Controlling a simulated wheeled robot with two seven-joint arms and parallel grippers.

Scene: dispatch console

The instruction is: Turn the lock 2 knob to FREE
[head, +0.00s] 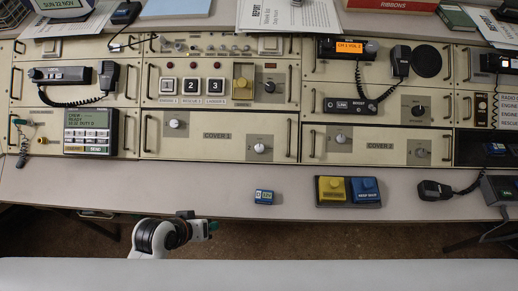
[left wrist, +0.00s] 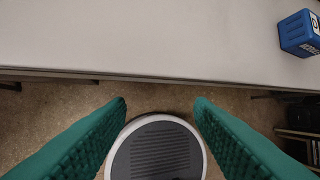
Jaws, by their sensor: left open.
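Two cream panels sit low on the console, labelled COVER 1 (head: 217,135) and COVER 2 (head: 380,146). The COVER 1 panel has a white knob at its left (head: 174,123) and another at its right (head: 259,148). My left gripper (head: 213,226) is in front of the desk edge, away from the knobs. Its green fingers (left wrist: 160,108) are apart and empty.
A blue block (head: 264,197) lies on the desk; it shows in the left wrist view (left wrist: 300,33). A yellow-and-blue button box (head: 347,203) and a handset (head: 436,190) stand to the right. Bare desk (head: 130,185) lies left. Handles flank the panels.

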